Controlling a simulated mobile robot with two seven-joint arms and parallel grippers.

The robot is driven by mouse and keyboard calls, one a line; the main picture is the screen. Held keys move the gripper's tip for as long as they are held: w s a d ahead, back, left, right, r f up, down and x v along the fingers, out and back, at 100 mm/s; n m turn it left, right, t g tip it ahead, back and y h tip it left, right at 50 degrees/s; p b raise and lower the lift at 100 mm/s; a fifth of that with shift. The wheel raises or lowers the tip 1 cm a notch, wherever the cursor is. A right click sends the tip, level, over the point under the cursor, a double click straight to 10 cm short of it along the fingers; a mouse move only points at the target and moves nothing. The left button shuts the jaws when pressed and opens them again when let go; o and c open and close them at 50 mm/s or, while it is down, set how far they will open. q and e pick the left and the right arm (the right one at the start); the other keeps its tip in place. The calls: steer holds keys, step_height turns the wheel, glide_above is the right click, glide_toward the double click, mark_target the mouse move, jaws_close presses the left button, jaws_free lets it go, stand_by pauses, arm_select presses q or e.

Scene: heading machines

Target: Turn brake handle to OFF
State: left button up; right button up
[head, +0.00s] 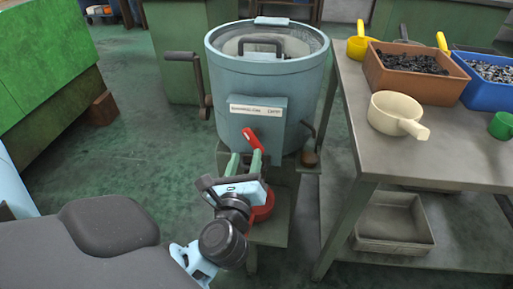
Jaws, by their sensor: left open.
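A short red handle (252,139) sits on the front of a blue-grey drum machine (232,100), below a white label (257,111) whose text is too small to read surely. It leans up and to the left. I take it to be the brake handle. My left gripper (246,160) is open just below the red handle, its two greenish fingers pointing up toward it. The right finger overlaps the handle's lower end in the picture; I cannot tell whether they touch. My right gripper is not in view.
A crank with a dark grip (180,56) sticks out at the drum's left, and a bent lever (318,130) at its right. A grey table (440,150) with bins and a cream scoop (395,113) stands at right. Green floor (130,150) is clear at left.

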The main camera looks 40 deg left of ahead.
mark_target(251, 142)
arm_select(q)
steer(key=shift+n+g, duration=0.3)
steer(key=shift+n, duration=0.5)
steer(key=shift+f+b+x, duration=0.2)
steer(key=shift+b+x, duration=0.05)
steer(key=shift+x, duration=1.9)
steer(key=shift+f+b+x, duration=0.15)
steer(key=shift+b+x, duration=0.1)
steer(key=shift+x, duration=1.9)
steer(key=shift+d, duration=0.1)
steer(key=shift+c, duration=0.3)
jaws_close()
